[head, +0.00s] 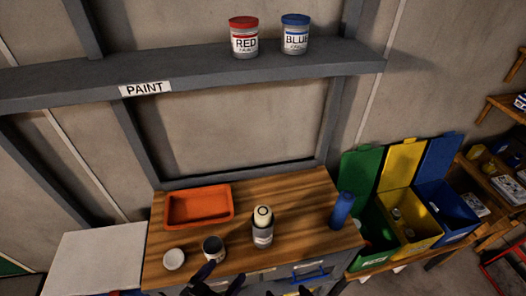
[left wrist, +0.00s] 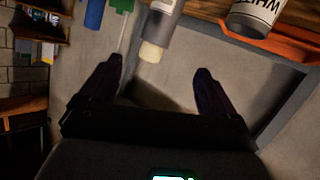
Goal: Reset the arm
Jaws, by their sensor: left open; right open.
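My left gripper (head: 220,281) is at the bottom edge of the head view, in front of the workbench (head: 285,190). In the left wrist view its two dark fingers (left wrist: 155,85) are wide apart with nothing between them. A grey bottle with a cream cap (head: 263,235) stands on the bench; it also shows beyond the fingers in the left wrist view (left wrist: 165,20).
An orange tray (head: 199,187), an open can (head: 214,250), a white lid (head: 174,259) and a blue bottle (head: 342,210) are on the bench. Red (head: 244,42) and blue (head: 295,40) paint cans stand on the shelf (head: 190,76). Coloured bins (head: 425,232) stand at right.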

